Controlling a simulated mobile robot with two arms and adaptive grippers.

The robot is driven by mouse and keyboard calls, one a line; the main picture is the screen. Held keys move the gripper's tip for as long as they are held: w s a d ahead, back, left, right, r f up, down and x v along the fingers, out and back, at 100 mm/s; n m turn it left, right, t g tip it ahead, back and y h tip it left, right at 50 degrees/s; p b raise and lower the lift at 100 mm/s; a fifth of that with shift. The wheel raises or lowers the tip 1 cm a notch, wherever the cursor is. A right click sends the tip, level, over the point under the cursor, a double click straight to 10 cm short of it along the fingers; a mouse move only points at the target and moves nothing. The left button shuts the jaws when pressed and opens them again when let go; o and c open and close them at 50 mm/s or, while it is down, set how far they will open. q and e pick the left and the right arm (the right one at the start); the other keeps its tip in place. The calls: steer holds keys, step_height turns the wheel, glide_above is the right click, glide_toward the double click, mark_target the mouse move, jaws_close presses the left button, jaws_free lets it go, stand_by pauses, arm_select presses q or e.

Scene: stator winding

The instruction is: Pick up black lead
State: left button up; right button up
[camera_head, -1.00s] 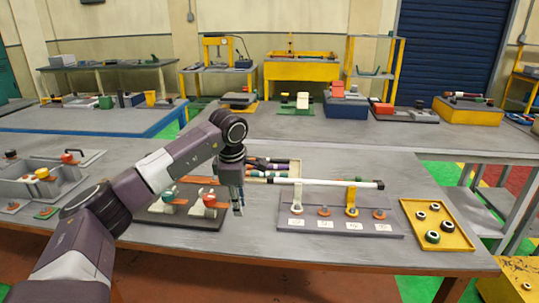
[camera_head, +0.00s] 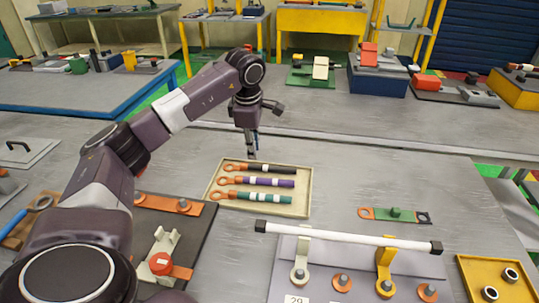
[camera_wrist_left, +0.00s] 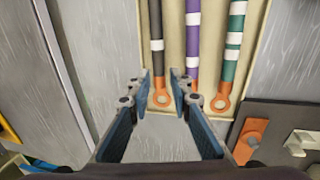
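The black lead (camera_head: 278,169) lies in a shallow beige tray (camera_head: 216,203), the farthest of three parallel leads. The purple lead (camera_head: 275,183) and green lead (camera_head: 270,198) lie nearer. My left gripper (camera_head: 252,155) points down close to the tray's far edge. In the left wrist view, the gripper (camera_wrist_left: 161,82) is open and empty. The black lead (camera_wrist_left: 155,25) shows beyond its fingertips, with its orange lug between them in the picture. Contact with the lead cannot be seen. My right gripper is not in view.
A white bar with black ends (camera_head: 345,237) rests on stands in front right of the tray. A green and orange part (camera_head: 394,214) lies to the right. A dark fixture board (camera_head: 205,235) is at front left. The table behind the tray is clear.

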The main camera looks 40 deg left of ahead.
mark_target(257, 166)
arm_select(q)
steer(key=shift+w+a+f, duration=0.1)
steer(key=shift+w+f, duration=0.05)
steer(key=shift+f, duration=0.4)
steer(key=shift+w+f, duration=0.1)
steer(key=shift+f, duration=0.45)
steer(key=shift+f+p, duration=0.3)
steer(key=shift+p, duration=0.05)
steer(key=f, duration=0.2)
steer(key=w+f+p, duration=0.1)
steer(key=shift+f, duration=0.35)
steer(key=shift+w+a+f, duration=0.1)
steer(key=shift+w+f, duration=0.05)
steer(key=shift+f, duration=0.3)
steer(key=c, duration=0.5)
jaws_close()
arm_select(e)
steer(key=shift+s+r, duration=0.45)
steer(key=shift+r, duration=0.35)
